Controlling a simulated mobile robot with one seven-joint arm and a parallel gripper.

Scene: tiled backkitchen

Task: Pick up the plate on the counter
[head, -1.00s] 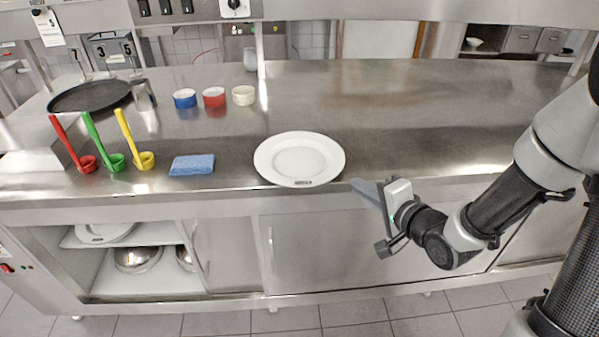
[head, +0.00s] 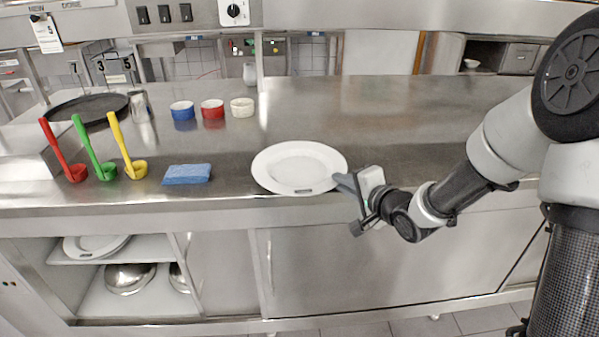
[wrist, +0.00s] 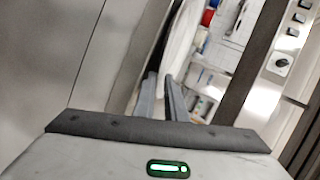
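A white round plate (head: 298,165) lies flat on the steel counter (head: 420,120), close to its front edge. My gripper (head: 342,184) is at the plate's front right rim, its fingertips pointing left at it. In the wrist view, the two grey fingers of my gripper (wrist: 161,78) stand a little apart with a gap between them. The plate's edge (wrist: 180,42) shows just beyond the fingertips. I cannot tell whether the rim is between the fingers or touched by them.
A blue sponge (head: 187,174) lies left of the plate. Red, green and yellow ladles (head: 108,150) stand farther left. Blue, red and white bowls (head: 212,109) and a dark round tray (head: 88,108) are behind. The counter's right side is clear.

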